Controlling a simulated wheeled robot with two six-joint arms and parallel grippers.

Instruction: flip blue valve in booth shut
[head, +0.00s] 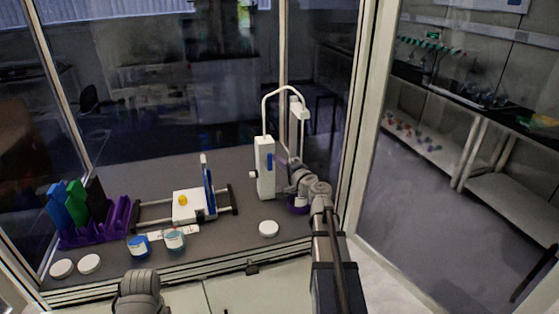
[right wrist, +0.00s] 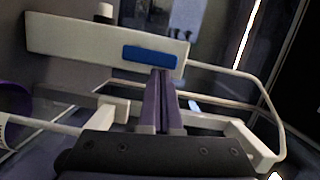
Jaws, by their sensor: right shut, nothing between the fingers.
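The blue valve (head: 270,161) is a short bar on the side of a white upright column (head: 264,178) inside the booth. It lies along the column's length. In the right wrist view, the blue valve (right wrist: 150,56) shows as a bar on the white column (right wrist: 70,38). My right gripper (head: 281,158) reaches in from the right with its purple fingers together and empty. In the right wrist view, its fingertips (right wrist: 163,72) are at the lower edge of the bar, near its right end; I cannot tell whether they touch. My left gripper is out of view.
A white tube (head: 284,87) arches over the column. A white lid (head: 268,228) lies in front of it. A purple-banded jar (head: 298,204) stands partly behind my right arm. Left are a balance-like device (head: 187,203), two jars and a purple rack (head: 92,232). Glass panes and frame posts bound the booth.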

